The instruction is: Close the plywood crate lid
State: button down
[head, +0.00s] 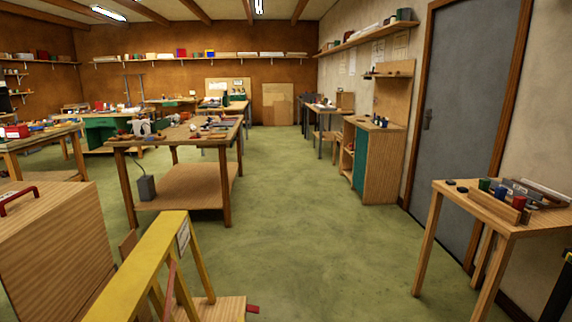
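A large plywood box (62,245), which looks like the plywood crate, stands at the lower left and is cut off by the picture's edge. A red handle (18,197) sits on its top face. Only part of the top shows, and I cannot tell whether this face is the lid or how far it is open. My gripper is not in view.
A yellow trestle-like frame (140,262) stands close to the box's right. A wooden side table (490,215) holding jars and a tray is at the right. A workbench (180,138) stands beyond. The green floor (310,230) between is clear.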

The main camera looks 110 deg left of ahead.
aim_at(55, 251)
jog(key=z, duration=0.75)
jog(key=i, duration=0.1)
jog(key=u, duration=2.95)
jog(key=i, duration=0.25)
jog(key=u, duration=2.85)
jog(key=i, duration=0.6)
jog(key=z, duration=0.25)
jog(key=k, duration=0.55)
jog(key=u, duration=0.2)
